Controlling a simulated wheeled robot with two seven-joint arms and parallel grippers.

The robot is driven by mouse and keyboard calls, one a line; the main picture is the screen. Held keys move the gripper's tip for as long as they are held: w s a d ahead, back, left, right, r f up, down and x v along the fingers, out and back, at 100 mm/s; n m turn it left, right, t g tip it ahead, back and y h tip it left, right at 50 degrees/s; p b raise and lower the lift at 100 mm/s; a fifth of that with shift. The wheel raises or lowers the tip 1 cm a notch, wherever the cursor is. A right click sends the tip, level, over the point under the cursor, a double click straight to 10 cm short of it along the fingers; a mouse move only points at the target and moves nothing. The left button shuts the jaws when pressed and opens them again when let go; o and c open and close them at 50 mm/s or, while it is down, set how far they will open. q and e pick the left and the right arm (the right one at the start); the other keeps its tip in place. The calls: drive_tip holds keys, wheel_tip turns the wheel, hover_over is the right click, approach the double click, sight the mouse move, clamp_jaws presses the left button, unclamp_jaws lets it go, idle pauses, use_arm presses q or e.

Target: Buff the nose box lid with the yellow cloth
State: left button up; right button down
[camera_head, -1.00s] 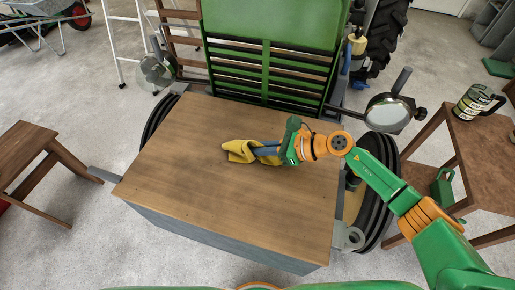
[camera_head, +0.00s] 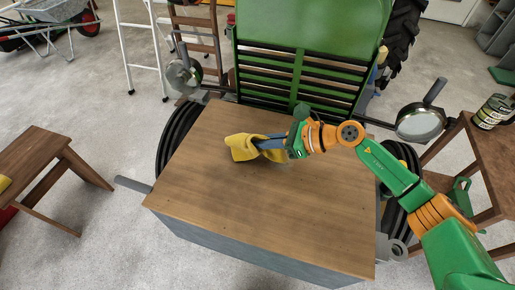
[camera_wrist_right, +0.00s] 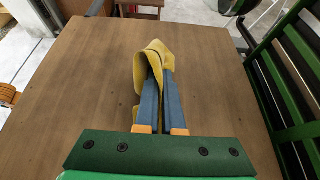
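The nose box lid (camera_head: 250,215) is a broad, flat brown wooden top on a grey box in front of the green tractor grille. It also fills much of the right wrist view (camera_wrist_right: 215,100). My left gripper is not in view.
The green slatted grille (camera_head: 305,75) rises behind the lid's far edge. Round lamps stand on both sides, left (camera_head: 182,76) and right (camera_head: 420,122). The near lid is clear.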

wheel_tip(320, 180, up, 9)
drive_tip(key=p, duration=0.2)
drive_tip(key=shift+s+d+f+p, duration=0.15)
drive_tip(key=shift+s+d+p, duration=0.1)
drive_tip(key=shift+p, duration=0.1)
